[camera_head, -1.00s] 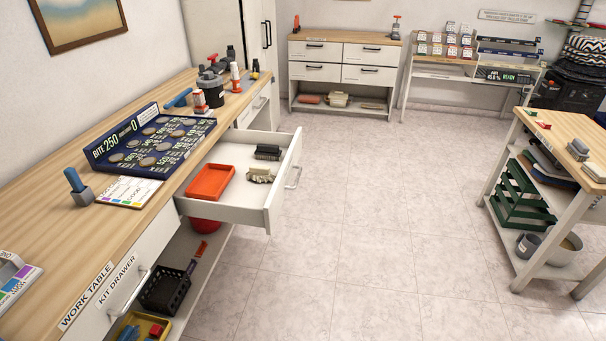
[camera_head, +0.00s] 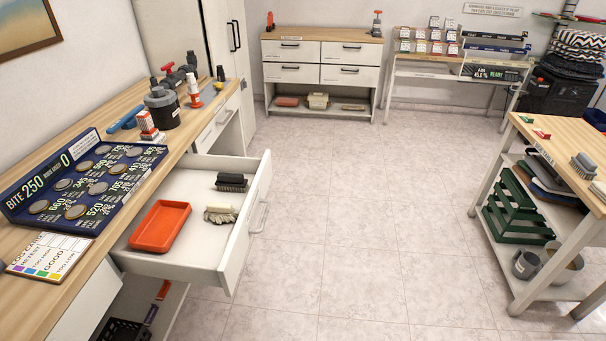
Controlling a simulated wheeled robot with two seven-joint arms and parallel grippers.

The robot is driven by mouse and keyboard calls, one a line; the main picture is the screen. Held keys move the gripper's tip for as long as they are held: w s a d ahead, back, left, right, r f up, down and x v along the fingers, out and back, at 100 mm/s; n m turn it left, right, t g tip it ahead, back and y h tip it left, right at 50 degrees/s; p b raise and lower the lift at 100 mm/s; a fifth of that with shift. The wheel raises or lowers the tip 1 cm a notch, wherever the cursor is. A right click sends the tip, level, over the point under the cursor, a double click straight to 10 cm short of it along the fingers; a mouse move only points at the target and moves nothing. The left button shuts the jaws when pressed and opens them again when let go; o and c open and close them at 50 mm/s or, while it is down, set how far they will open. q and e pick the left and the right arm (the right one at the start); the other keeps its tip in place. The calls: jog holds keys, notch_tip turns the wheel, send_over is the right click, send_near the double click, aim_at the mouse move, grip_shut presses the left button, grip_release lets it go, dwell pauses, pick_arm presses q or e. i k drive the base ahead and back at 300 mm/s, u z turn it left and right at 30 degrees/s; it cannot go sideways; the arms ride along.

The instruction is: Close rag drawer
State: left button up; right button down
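An open white drawer (camera_head: 239,232) is pulled out from the work table (camera_head: 182,140) on the left. Its label is not visible, so I cannot tell whether it is the rag drawer. Inside lie an orange tray (camera_head: 160,226), a dark brush (camera_head: 231,182) and a light-coloured brush (camera_head: 220,214). The drawer's bar handle (camera_head: 260,217) is on its front, facing right. Another drawer front (camera_head: 214,128) farther along the same table is shut. Neither of my grippers is in view.
A blue display board (camera_head: 85,180) and a dark grey pot (camera_head: 162,108) stand on the work table. A cabinet with several drawers (camera_head: 320,75) stands at the back wall. A wooden-topped cart (camera_head: 560,150) is at the right. The tiled floor between is clear.

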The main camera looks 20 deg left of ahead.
aim_at(208, 252)
jog(key=u, duration=0.55)
jog(key=i, duration=1.1)
jog(key=u, duration=0.85)
